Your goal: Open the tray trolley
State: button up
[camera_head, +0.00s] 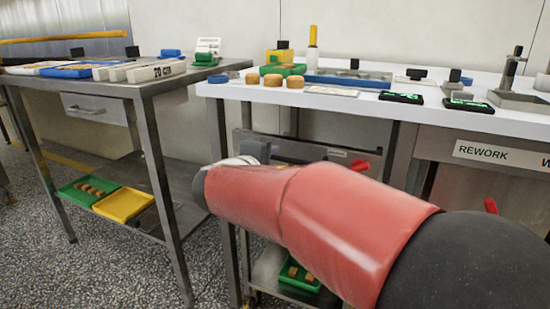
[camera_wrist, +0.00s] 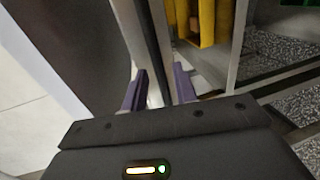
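The tray trolley (camera_head: 268,268) appears to be the metal frame under the white bench in the head view, with a green tray (camera_head: 301,282) holding brown pieces low inside. My red arm hides much of it. In the wrist view my gripper (camera_wrist: 158,90) has its two purple fingers apart. Upright metal bars (camera_wrist: 152,40) run up between and just beyond the fingers. I cannot tell whether the fingers touch them. In the head view the gripper's fingers are hidden behind my arm. Whether the trolley's front is open or shut is unclear.
A white bench (camera_head: 340,105) with trays and tools stands above. A drawer front marked REWORK (camera_head: 487,153) is at the right. A steel table (camera_head: 115,85) stands at the left, with green and yellow trays (camera_head: 123,205) on its lower shelf. Speckled floor lies open between.

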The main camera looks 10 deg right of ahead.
jog(key=shift+x, duration=1.15)
jog(key=shift+c, duration=0.2)
grip_shut()
